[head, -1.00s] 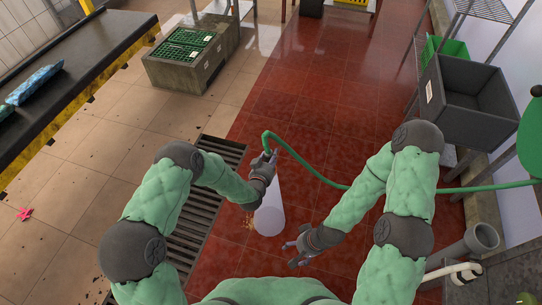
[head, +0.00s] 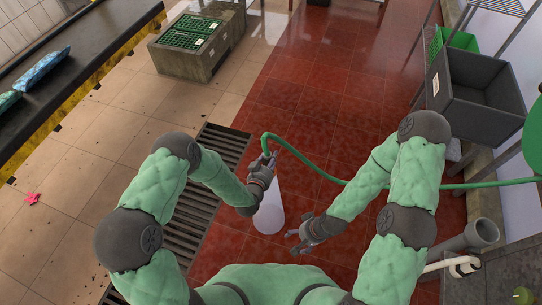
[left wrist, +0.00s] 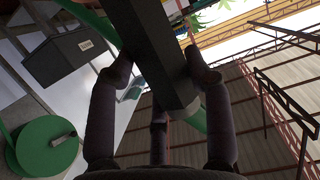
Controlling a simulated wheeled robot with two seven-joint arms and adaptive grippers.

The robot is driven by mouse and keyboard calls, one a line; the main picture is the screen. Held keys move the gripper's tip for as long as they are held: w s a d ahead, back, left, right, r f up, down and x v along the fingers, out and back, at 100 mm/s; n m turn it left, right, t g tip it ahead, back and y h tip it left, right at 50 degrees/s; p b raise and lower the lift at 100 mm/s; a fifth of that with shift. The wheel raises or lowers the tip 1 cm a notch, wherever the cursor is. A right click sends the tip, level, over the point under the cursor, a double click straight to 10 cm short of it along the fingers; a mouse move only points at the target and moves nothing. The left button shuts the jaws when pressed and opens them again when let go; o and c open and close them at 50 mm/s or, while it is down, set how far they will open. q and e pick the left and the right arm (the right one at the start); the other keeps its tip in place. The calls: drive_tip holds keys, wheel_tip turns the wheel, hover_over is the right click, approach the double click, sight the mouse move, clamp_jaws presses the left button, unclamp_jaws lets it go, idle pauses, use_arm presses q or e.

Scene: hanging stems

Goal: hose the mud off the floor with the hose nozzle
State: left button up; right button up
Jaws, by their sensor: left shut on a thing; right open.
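The green hose (head: 318,170) runs from the right wall to my left gripper (head: 266,163), which is shut on the dark hose nozzle. The left wrist view shows the nozzle (left wrist: 160,50) as a dark square bar between my fingers. A whitish spray cone (head: 270,208) goes from the nozzle down to the red tiled floor (head: 328,105). No clear mud patch shows beside the spray; the floor under it is hidden. Small dark specks show on the beige tiles at the left. My right gripper (head: 292,240) is open and empty, right of the spray and lower in the picture.
A drain grate (head: 190,212) lies left of the spray. A conveyor (head: 80,65) stands at the left, with a crate box (head: 205,55) at the back. A grey bin (head: 475,95), a pipe (head: 480,233) and a green hose reel (head: 535,135) line the right wall.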

use_arm(q)
drive_tip(key=shift+s+a, duration=0.25)
drive_tip(key=shift+s, duration=0.4)
drive_tip(key=shift+s+a, duration=0.2)
drive_tip(key=shift+s, duration=0.4)
drive_tip(key=w+a+b, duration=0.1)
drive_tip(key=w+a, duration=0.1)
drive_tip(key=a, duration=0.6)
drive_tip(key=shift+w+b, duration=0.3)
drive_tip(key=shift+w, duration=0.05)
idle(0.5)
drive_tip(key=shift+w, duration=0.1)
idle(0.6)
drive_tip(key=w+d+b, duration=0.2)
drive_tip(key=w+b, duration=0.1)
drive_tip(key=w, duration=0.6)
drive_tip(key=shift+d+b, duration=0.4)
idle(0.4)
idle(0.6)
